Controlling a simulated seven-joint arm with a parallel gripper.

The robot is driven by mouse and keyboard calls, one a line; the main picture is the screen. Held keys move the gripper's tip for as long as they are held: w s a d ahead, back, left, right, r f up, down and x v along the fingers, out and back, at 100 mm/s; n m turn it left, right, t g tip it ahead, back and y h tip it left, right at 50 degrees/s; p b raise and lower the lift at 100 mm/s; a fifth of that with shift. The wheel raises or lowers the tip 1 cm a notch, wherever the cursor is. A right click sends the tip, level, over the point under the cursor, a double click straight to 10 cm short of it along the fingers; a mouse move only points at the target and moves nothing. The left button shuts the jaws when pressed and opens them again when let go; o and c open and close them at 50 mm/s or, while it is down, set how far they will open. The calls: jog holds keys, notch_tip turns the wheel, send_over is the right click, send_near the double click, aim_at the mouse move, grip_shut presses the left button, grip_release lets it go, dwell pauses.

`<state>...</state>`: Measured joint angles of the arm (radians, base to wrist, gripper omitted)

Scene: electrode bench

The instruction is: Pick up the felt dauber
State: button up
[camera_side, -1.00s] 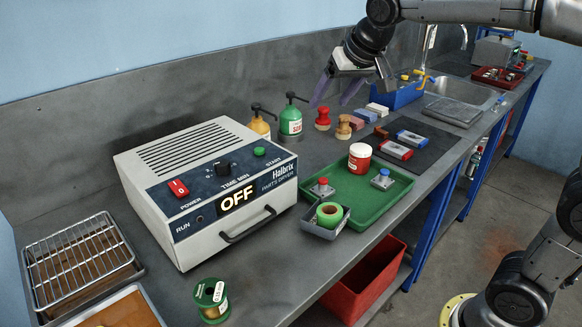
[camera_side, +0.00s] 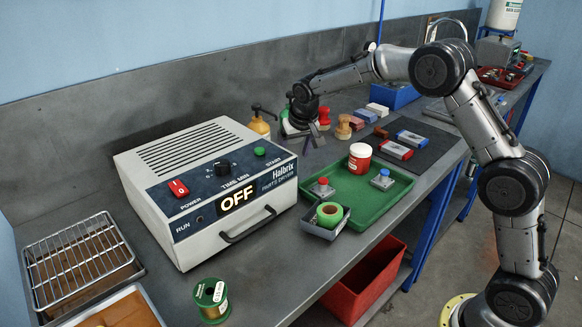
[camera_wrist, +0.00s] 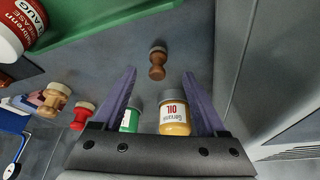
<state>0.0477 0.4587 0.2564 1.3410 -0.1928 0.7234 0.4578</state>
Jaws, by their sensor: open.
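In the wrist view, a brown turned-wood piece with a knob and a pale grey end (camera_wrist: 157,70) is on the bench, between and beyond my fingertips. A tan wooden piece (camera_wrist: 53,98) and a red-knobbed one (camera_wrist: 83,115) stand to the left. The frames do not settle which is the felt dauber. The side view shows the red one (camera_side: 324,115) and the tan one (camera_side: 343,128); I cannot make out the brown one there. My gripper (camera_wrist: 159,74) is open and empty. In the side view my gripper (camera_side: 316,140) points down behind the dryer's right end.
The dryer (camera_side: 205,190) stands close to my gripper. A yellow oil bottle (camera_wrist: 174,116) and a green bottle (camera_wrist: 131,118) show between my fingers, near the wall. The green tray (camera_side: 350,188) holds a red grease jar (camera_side: 360,158). Bare bench lies around the brown piece.

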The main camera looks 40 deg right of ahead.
jog(key=shift+s+x, duration=0.2)
jog(key=shift+x, duration=2.9)
jog(key=shift+d, duration=0.1)
grip_shut()
